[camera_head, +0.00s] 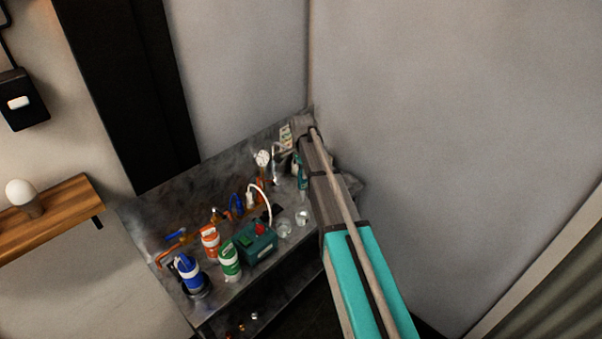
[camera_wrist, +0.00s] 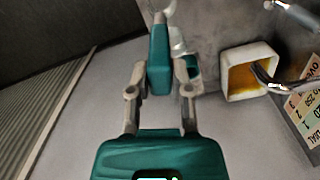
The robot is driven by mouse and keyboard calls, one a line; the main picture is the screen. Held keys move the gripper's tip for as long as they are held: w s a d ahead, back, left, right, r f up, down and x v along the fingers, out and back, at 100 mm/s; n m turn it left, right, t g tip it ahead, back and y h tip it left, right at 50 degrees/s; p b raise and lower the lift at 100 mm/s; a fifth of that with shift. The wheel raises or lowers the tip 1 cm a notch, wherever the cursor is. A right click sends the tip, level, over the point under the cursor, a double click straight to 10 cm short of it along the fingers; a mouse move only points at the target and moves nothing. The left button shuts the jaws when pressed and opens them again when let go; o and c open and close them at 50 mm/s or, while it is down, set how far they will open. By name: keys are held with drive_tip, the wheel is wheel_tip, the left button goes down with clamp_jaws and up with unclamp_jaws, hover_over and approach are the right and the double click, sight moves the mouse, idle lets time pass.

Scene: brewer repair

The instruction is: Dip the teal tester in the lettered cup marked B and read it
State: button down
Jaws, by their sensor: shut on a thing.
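The teal tester (camera_wrist: 159,62) is held between the fingers of my gripper (camera_wrist: 160,92), which is shut on it. In the wrist view its far end reaches toward pale, partly hidden cups at the top. In the head view a narrow teal shape (camera_head: 302,175) hangs beside the end of my arm; I cannot tell whether it is tester or gripper. Two clear cups, one nearer the front (camera_head: 284,228) and one behind it (camera_head: 302,217), stand on the bench below. No letter is readable, so I cannot tell which cup is B. Whether the tester touches liquid is hidden.
A white square dish (camera_wrist: 228,78) with amber liquid and a metal tool stands right of the tester. A colored number card (camera_wrist: 308,108) lies beside it. The bench (camera_head: 150,222) also holds a green box (camera_head: 257,246) and blue (camera_head: 189,272), orange (camera_head: 209,240) and green (camera_head: 229,260) bottles. Walls close in behind.

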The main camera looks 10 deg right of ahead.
sight(302, 193)
drive_tip(key=shift+f, duration=0.2)
drive_tip(key=shift+f+b, duration=5.2)
drive_tip(key=shift+b, duration=0.2)
drive_tip(key=shift+w+r, duration=0.1)
drive_tip(key=shift+r+p, duration=4.15)
drive_tip(key=shift+p, duration=0.1)
